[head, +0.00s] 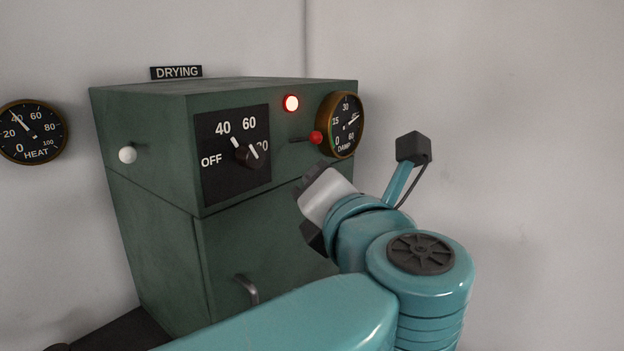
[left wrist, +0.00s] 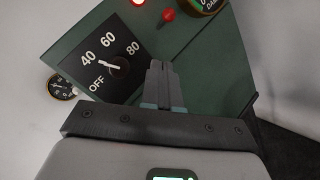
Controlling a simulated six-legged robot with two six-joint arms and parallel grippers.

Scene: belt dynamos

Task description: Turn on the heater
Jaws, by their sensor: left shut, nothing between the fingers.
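A green cabinet (head: 150,130) labelled DRYING stands against the wall. Its front has a black dial plate marked OFF, 40, 60 and 80 with a dark rotary knob (head: 248,156); the knob also shows in the left wrist view (left wrist: 120,67). A red-tipped lever (head: 315,138) sits below the lamp. A white-tipped lever (head: 127,155) is on the left side. My left gripper (left wrist: 158,82) is shut and empty, in front of the cabinet, right of and below the dial. My right gripper is out of view.
A HEAT gauge (head: 33,132) hangs on the wall at left, its needle between 20 and 40. A DAMP gauge (head: 344,125) is at the cabinet's right front. A door handle (head: 246,289) sticks out low on the front. The wall at right is bare.

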